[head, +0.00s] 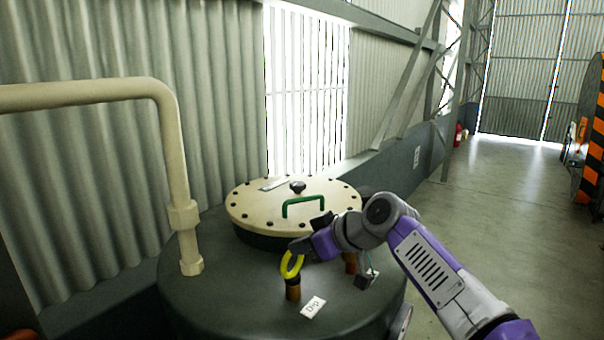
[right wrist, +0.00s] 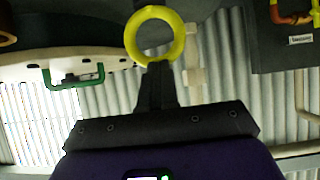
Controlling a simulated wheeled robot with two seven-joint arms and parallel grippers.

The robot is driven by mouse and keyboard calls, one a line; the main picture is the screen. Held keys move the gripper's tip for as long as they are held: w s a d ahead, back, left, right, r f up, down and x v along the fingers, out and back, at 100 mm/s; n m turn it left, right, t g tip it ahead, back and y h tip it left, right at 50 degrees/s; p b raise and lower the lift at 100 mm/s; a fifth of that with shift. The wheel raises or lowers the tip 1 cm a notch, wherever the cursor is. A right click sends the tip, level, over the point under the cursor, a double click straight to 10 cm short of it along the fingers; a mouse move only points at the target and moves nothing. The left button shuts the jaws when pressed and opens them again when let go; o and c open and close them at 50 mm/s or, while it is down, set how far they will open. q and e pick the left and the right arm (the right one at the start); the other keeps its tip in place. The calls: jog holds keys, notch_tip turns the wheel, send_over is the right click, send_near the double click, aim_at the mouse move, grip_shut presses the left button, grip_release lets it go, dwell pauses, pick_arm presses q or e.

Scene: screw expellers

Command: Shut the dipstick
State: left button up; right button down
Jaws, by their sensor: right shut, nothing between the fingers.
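The dipstick's yellow ring handle (head: 284,266) stands upright over a short brown pipe (head: 293,292) on the dark tank top, beside a white "Dip" label (head: 313,307). A dark collar sits between ring and pipe. My right gripper (head: 298,246) is at the ring's upper edge in the head view, shut with nothing between its fingers. In the right wrist view the shut fingertips (right wrist: 158,68) are at the edge of the yellow ring (right wrist: 130,36); I cannot tell whether they touch it. My left gripper is not in view.
A round cream hatch lid (head: 245,206) with a green handle (head: 285,207) lies behind the dipstick. A second brown pipe (head: 350,263) stands to the right, partly behind my arm. A thick cream pipe (head: 180,190) rises at the left. Open floor (head: 500,230) lies right of the tank.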

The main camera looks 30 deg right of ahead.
jog(key=shift+f, duration=0.15)
jog(key=r+p+v, duration=0.1)
jog(key=p+v, duration=0.1)
jog(key=v, duration=0.4)
jog(key=w+r+p+v, duration=0.1)
jog(key=p+v, duration=0.1)
jog(key=v, duration=0.5)
jog(key=shift+w+a+r, duration=0.25)
jog(key=shift+w+r, duration=0.05)
jog(key=shift+r, duration=0.05)
